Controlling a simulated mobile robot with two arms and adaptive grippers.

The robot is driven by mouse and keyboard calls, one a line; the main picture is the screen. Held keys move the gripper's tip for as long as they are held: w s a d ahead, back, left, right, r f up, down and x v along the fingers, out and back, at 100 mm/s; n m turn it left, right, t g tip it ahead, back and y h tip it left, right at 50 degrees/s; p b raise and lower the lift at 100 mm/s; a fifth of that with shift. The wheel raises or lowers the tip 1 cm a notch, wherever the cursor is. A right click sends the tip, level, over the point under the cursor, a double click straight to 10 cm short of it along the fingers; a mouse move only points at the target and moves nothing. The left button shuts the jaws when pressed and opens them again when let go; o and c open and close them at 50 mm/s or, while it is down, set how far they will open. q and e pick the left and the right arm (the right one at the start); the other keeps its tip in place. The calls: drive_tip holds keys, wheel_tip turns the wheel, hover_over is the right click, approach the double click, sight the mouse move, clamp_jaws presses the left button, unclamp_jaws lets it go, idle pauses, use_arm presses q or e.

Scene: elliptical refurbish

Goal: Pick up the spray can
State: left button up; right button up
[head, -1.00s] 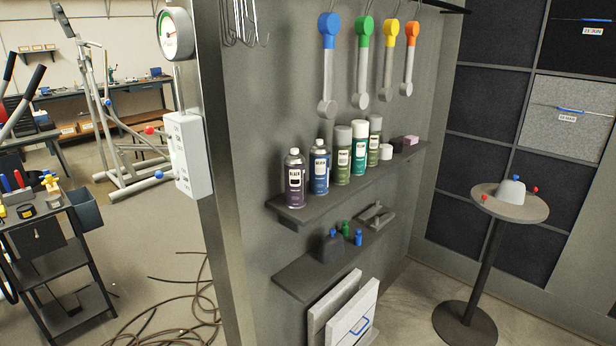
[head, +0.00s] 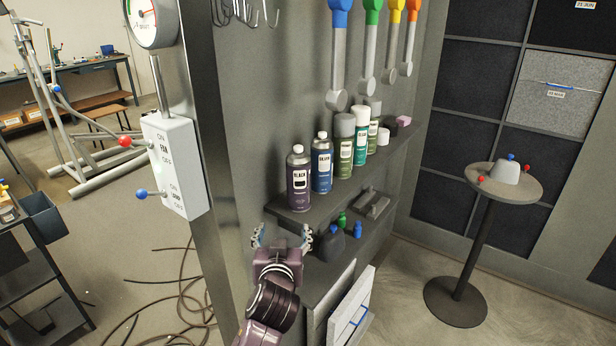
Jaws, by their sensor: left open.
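Several spray cans stand upright in a row on the upper wall shelf (head: 385,164). The nearest is a purple can with a grey cap (head: 299,190). To its right are a blue can (head: 322,170), an olive can with a grey cap (head: 344,155), a teal can with a white cap (head: 361,143) and a green can behind. My left gripper (head: 282,234) is open and empty, its fingers pointing up at the shelf's near end, below and slightly left of the purple can in the picture. It does not touch a can. My right gripper is out of view.
Coloured-head tools hang above the cans. A white switch box (head: 173,166) is on the wall's edge at left. A round table (head: 525,189) stands at right.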

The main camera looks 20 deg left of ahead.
sight(298, 182)
use_arm(q)
drive_tip(key=w+r+t, duration=0.1)
drive_tip(key=r, duration=0.2)
drive_tip(key=w+d+r, duration=0.1)
drive_tip(key=w+r, duration=0.1)
drive_tip(key=w+d+r+t, duration=0.1)
drive_tip(key=w+r, duration=0.1)
drive_tip(key=r, duration=0.1)
drive_tip(key=shift+w+d+r+t, duration=0.15)
drive_tip(key=shift+w+r+t, duration=0.05)
drive_tip(key=shift+r+t, duration=0.15)
drive_tip(key=shift+x, duration=0.95)
drive_tip(key=shift+w+a+p, duration=0.4)
drive_tip(key=shift+w, duration=0.15)
drive_tip(key=p+x, duration=0.1)
drive_tip(key=x, duration=0.2)
drive_tip(key=shift+w+p, duration=0.3)
drive_tip(key=shift+p, duration=0.1)
drive_tip(key=shift+w+a+f, duration=0.1)
drive_tip(key=shift+w+a, duration=0.1)
drive_tip(key=shift+w, duration=0.45)
drive_tip(key=shift+s, duration=0.1)
